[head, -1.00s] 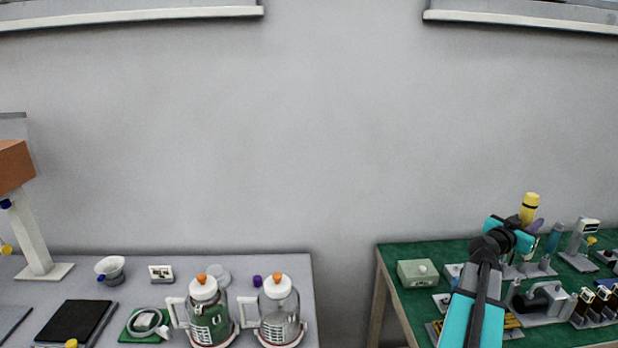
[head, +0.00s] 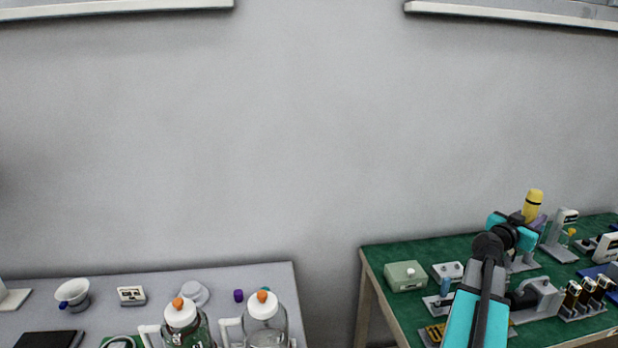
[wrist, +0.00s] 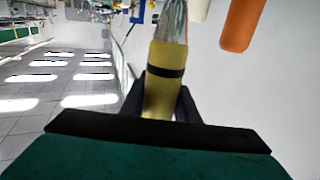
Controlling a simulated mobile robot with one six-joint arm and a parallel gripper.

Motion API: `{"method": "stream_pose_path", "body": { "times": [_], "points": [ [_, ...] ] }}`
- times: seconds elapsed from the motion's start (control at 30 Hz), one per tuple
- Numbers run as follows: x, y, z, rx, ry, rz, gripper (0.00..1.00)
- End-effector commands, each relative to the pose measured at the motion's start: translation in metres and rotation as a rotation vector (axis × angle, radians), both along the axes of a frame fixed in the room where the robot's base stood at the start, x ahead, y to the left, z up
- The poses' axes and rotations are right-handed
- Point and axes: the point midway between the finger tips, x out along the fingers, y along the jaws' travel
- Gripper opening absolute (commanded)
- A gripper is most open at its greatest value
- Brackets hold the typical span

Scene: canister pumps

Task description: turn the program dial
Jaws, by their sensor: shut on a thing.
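My gripper (head: 513,228) is over the green-topped table at the right. It is shut on a yellow cylinder (head: 534,203) with a dark band. In the wrist view the yellow cylinder (wrist: 165,85) stands between the two dark fingers (wrist: 163,105), with a clear or silvery part at its far end. A pale green box (head: 405,277) with a small white knob (head: 411,271) sits at the left end of the green table, apart from my gripper. I cannot tell whether this knob is the program dial. My arm hides part of the table.
The green table (head: 385,258) holds several small devices close around my arm, including a grey stand (head: 558,232) and a white-grey device (head: 540,297). A grey table (head: 240,275) at the left carries two pump canisters (head: 264,320). A gap separates the tables.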

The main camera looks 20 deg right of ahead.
Motion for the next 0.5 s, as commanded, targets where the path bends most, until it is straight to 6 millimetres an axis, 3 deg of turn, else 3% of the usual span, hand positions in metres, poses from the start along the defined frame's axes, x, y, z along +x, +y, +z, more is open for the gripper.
{"method": "stream_pose_path", "body": {
  "times": [0.27, 0.5],
  "points": [
    [0.005, 0.003, -0.001, -0.001, 0.0, 0.007, 0.0],
    [0.006, 0.004, -0.026, 0.0, 0.001, 0.008, 0.0]
  ]
}}
